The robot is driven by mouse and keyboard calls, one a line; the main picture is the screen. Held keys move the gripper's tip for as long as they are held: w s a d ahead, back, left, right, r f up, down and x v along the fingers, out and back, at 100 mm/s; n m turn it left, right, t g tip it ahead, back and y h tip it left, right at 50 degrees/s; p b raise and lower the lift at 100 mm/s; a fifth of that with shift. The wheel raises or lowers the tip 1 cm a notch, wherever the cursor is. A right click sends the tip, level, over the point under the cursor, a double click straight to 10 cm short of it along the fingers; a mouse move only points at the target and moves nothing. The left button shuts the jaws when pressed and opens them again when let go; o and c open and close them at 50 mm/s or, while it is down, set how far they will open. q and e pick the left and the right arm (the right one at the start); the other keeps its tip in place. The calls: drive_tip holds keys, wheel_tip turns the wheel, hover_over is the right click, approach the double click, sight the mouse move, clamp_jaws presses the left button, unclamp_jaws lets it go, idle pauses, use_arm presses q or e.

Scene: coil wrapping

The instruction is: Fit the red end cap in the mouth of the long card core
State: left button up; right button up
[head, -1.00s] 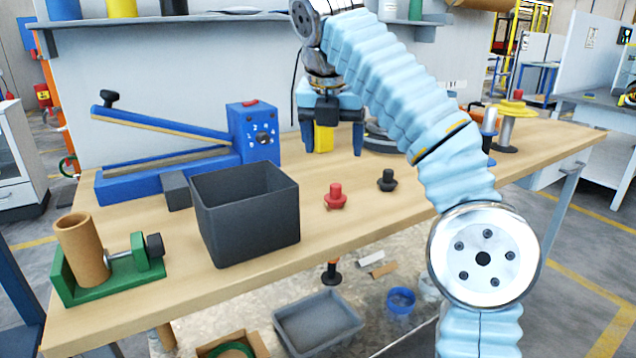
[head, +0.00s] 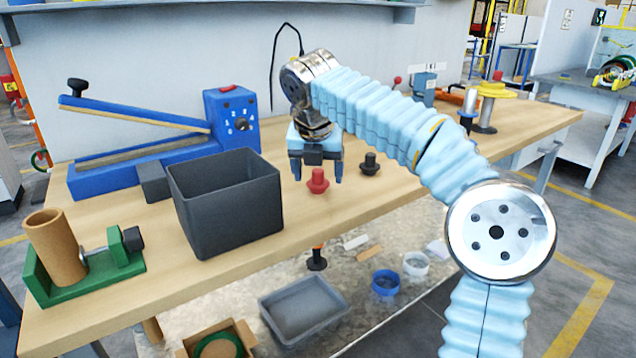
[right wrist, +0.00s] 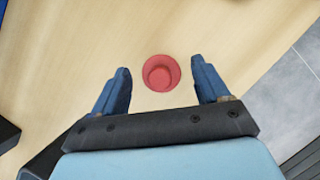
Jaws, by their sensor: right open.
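The red end cap (head: 317,181) stands on the wooden table, knob up, to the right of the dark bin. It also shows in the right wrist view (right wrist: 161,73), between and just beyond my fingertips. My right gripper (head: 316,178) is open and empty, pointing down behind or above the cap; in the right wrist view its two blue fingers (right wrist: 162,77) are wide apart. The long card core (head: 55,246) is a brown tube, leaning slightly, in a green clamp holder (head: 90,288) at the table's left front. My left gripper is not in view.
A dark open bin (head: 227,210) stands between the core and the red cap. A black cap (head: 370,165) stands right of the red one. A blue sealer (head: 165,150) with a raised arm is at the back left.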

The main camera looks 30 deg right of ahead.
drive_tip(key=shift+w+d+f, duration=0.1)
drive_tip(key=shift+w+f, duration=0.05)
drive_tip(key=shift+f, duration=0.3)
drive_tip(key=shift+c, duration=0.2)
drive_tip(key=c, duration=1)
drive_tip(key=shift+r, duration=0.15)
